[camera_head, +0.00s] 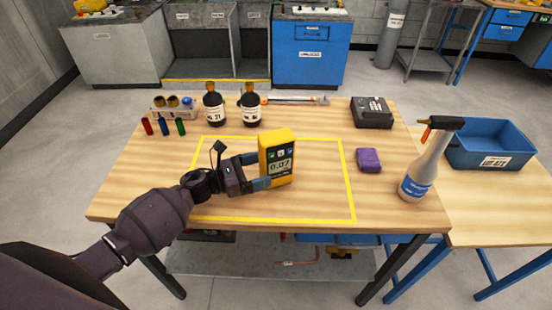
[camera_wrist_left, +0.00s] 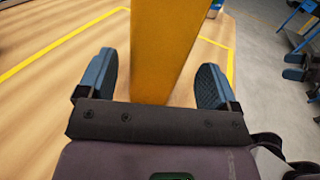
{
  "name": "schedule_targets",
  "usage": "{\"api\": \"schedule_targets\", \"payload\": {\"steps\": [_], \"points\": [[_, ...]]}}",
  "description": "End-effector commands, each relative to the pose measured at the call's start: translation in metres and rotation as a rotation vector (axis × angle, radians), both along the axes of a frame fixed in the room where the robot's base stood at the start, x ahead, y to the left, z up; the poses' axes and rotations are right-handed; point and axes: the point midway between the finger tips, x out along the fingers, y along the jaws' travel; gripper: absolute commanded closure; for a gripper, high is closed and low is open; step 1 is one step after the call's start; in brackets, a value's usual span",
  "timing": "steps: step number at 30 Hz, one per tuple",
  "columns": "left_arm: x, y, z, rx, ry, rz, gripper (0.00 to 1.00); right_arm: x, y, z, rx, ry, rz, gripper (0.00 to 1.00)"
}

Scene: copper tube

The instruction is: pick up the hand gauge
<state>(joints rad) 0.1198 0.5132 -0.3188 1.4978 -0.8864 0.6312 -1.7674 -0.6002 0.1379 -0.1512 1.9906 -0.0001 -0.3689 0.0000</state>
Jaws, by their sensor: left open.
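The hand gauge (camera_head: 277,158) is a yellow upright box with a dark face and a display reading 0.07. It stands on the wooden table inside the yellow taped rectangle. My left gripper (camera_head: 264,172) is at its left side in the head view. In the left wrist view the gauge's yellow side (camera_wrist_left: 160,50) stands between the two blue-padded fingers of the left gripper (camera_wrist_left: 155,85). The fingers are open, with a gap on each side of the gauge. My right gripper does not show clearly in either view.
Two dark bottles (camera_head: 213,108), a rack (camera_head: 175,106) and small coloured vials (camera_head: 164,127) stand at the back left. A black device (camera_head: 372,113), a purple block (camera_head: 368,160) and a spray bottle (camera_head: 424,172) stand on the right. A blue bin (camera_head: 490,146) sits on the side table.

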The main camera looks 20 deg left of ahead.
Motion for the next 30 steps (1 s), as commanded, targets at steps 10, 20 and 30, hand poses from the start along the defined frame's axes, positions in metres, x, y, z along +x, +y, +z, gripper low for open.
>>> {"api": "schedule_targets", "payload": {"steps": [10, 20, 30], "points": [[0.025, -0.026, 0.002, -0.001, 0.0, -0.001, 0.15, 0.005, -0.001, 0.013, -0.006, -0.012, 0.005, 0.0], [0.025, -0.026, 0.001, -0.001, 0.001, -0.001, 0.3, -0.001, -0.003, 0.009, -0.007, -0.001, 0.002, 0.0], [0.025, -0.026, 0.001, -0.001, 0.001, -0.001, 0.82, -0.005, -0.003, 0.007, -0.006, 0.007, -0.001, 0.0]]}}
